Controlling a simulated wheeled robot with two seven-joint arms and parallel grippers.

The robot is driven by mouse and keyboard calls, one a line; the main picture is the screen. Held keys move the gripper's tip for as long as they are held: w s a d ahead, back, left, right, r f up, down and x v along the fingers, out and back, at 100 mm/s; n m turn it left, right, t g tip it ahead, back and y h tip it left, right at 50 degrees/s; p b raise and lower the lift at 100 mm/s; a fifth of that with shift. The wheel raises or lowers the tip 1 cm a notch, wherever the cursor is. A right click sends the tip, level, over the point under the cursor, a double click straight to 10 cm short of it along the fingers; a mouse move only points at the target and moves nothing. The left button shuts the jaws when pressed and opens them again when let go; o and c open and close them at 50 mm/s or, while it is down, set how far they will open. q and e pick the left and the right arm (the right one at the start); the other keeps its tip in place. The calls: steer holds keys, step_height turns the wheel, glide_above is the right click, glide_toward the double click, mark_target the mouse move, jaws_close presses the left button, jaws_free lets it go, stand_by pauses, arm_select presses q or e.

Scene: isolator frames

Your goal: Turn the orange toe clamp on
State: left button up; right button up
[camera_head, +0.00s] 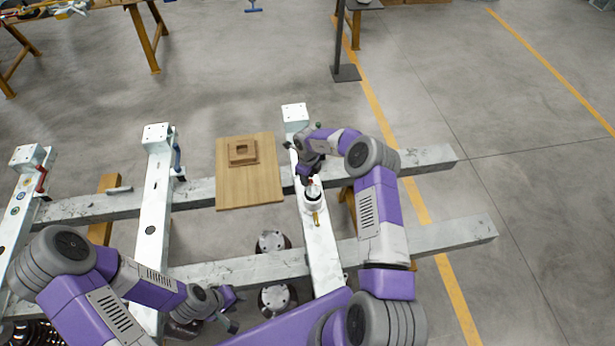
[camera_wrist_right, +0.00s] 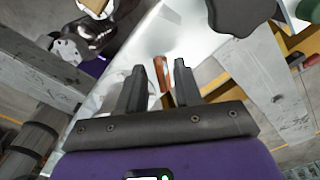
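The orange toe clamp's handle (camera_wrist_right: 161,68) shows in the right wrist view as a short orange-brown bar between and beyond my fingertips. Most of the clamp body is hidden. My right gripper (camera_wrist_right: 160,72) is open, its two dark fingers apart on either side of the handle; I cannot tell whether either touches it. In the head view my right gripper (camera_head: 311,182) is over the right white beam (camera_head: 321,254), and a small orange-yellow part (camera_head: 316,218) shows just in front of it. My left gripper (camera_head: 232,312) is low at the front, away from the clamp; its finger opening is unclear.
A red-handled clamp (camera_head: 41,180) and a blue-handled clamp (camera_head: 177,156) sit on the other white beams. A wooden board (camera_head: 250,190) with a small block (camera_head: 243,152) lies between beams. A dark knob (camera_wrist_right: 240,14) and a green part (camera_wrist_right: 309,10) are near my right gripper.

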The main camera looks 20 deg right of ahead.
jaws_close()
steer(key=shift+m, duration=0.3)
steer(key=m, duration=0.5)
steer(key=shift+d, duration=0.1)
steer(key=m+p, duration=0.1)
steer(key=m, duration=0.3)
steer(key=shift+d+m, duration=0.1)
steer(key=shift+m, duration=0.3)
stand_by(0.6)
jaws_free()
